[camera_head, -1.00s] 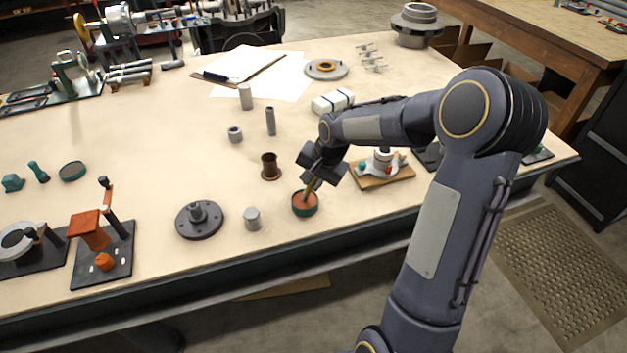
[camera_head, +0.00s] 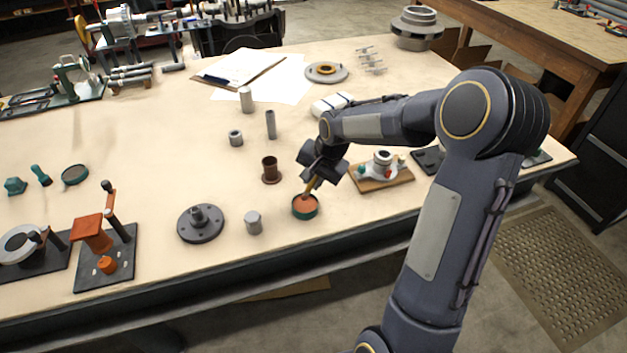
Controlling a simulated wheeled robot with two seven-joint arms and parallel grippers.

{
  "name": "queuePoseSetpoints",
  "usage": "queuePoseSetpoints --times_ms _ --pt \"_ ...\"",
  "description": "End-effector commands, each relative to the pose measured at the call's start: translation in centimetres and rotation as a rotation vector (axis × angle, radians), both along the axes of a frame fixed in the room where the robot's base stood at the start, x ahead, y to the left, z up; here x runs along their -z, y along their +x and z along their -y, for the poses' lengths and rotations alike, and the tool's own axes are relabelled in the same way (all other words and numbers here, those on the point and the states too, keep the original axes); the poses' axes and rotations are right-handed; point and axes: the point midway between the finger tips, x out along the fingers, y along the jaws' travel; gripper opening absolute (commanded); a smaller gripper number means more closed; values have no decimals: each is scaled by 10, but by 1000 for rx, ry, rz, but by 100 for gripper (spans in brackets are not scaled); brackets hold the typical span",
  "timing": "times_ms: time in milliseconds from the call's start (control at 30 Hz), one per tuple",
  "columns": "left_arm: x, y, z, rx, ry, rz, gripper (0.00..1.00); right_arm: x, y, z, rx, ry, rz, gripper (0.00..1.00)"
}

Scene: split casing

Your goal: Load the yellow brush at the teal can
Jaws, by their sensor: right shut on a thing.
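The teal can (camera_head: 305,213) stands near the table's front edge, with orange-brown contents showing inside its round rim. The yellow brush (camera_head: 313,184) is held by my right gripper (camera_head: 317,172), which is shut on it above the can. The brush slants down and its lower end is at the can's opening, over or in the contents; I cannot tell how deep. The upper part of the brush is hidden by the gripper. My left gripper is not in view.
A wooden board with small fittings (camera_head: 397,181) lies right of the can. A brown cup (camera_head: 271,170), a grey cylinder (camera_head: 253,222) and a dark flange (camera_head: 200,223) stand left of it. An orange fixture (camera_head: 92,234) is further left.

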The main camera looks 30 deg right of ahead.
Motion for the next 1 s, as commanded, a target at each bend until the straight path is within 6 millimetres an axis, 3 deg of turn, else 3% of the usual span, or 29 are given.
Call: queuePoseSetpoints --times_ms 533,1000 --pt "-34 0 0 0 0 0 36 -48 0 0 0 0 1 0" --pt "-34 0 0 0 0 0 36 -49 0 0 0 1 1 0"
